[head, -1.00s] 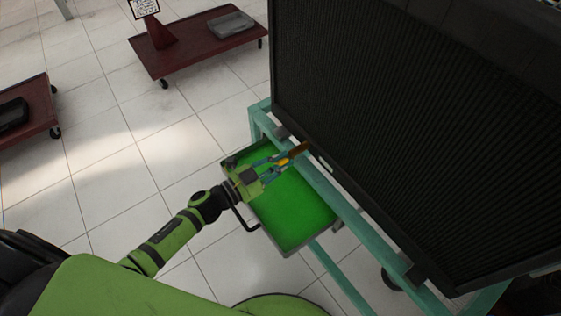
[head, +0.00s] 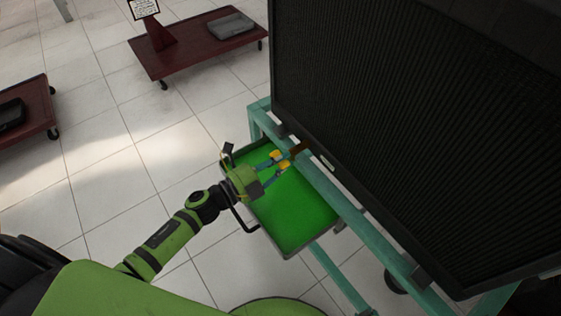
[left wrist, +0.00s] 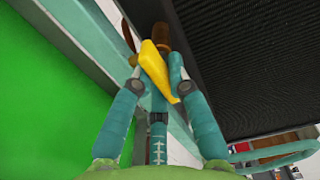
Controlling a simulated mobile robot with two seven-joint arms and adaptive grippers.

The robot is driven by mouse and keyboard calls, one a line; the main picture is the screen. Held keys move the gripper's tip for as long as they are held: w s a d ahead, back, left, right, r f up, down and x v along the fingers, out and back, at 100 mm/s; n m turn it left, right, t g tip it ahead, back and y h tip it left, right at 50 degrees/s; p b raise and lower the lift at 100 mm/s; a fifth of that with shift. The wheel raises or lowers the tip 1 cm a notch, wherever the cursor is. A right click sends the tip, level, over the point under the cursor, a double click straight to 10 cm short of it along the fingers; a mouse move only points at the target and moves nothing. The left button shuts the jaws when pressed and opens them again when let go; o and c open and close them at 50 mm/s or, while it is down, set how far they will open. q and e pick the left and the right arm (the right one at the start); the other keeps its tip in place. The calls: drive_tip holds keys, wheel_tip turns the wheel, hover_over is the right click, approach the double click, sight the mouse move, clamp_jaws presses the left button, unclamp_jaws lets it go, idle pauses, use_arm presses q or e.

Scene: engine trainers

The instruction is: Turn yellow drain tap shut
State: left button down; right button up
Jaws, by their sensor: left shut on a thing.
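The yellow drain tap lever (left wrist: 155,68) lies between the two fingers of my left gripper (left wrist: 153,82) in the left wrist view, slanting down to the right. A brown tap body (left wrist: 156,35) sits beyond it. In the head view my left gripper (head: 281,160) reaches over the green tray to the frame rail, with yellow showing at its fingertips. The brown part (head: 298,148) shows just past them, under the radiator edge. The gripper is shut on the lever. My right gripper is not in view.
A green-floored tray (head: 290,215) lies below my left gripper. A teal frame rail (head: 345,208) and a large black radiator (head: 400,130) stand close on the right. Dark red carts (head: 190,58) stand farther off on the tiled floor, with open floor between.

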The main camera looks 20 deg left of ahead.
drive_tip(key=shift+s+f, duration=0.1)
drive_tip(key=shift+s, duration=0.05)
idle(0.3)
use_arm(q)
drive_tip(key=c, duration=1.2)
unclamp_jaws()
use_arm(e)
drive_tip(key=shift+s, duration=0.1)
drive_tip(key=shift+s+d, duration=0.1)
use_arm(q)
drive_tip(key=v, duration=1.2)
